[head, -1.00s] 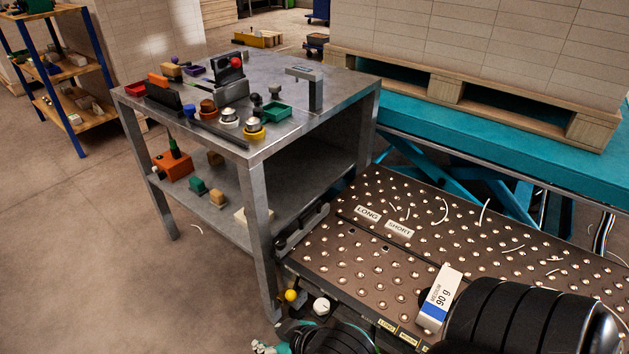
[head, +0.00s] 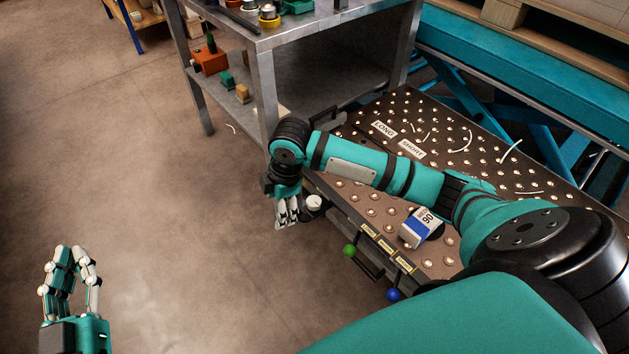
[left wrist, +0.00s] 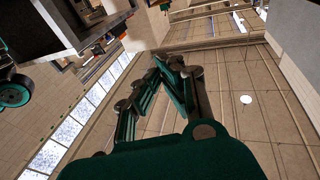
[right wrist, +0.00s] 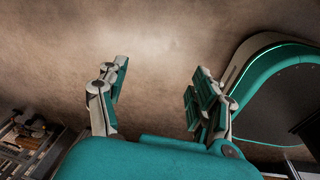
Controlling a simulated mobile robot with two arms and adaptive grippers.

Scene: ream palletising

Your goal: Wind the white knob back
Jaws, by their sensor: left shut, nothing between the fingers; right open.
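The white knob (head: 314,203) sticks out from the front side of the dark ball-studded table (head: 352,190), near its left corner. My right gripper (head: 287,222) hangs fingers down just left of the knob; I cannot tell whether they touch. In the right wrist view my right gripper (right wrist: 158,85) is open, with only floor between its fingers. My left gripper (head: 74,252) is at the lower left, over bare floor, fingers up and far from the knob. In the left wrist view my left gripper (left wrist: 160,75) is shut and empty.
A green knob (head: 349,250) and a blue knob (head: 392,294) sit along the same table side. A white and blue ream pack (head: 421,228) lies on the table. A metal workbench (head: 262,85) stands behind my right gripper. The floor at left is clear.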

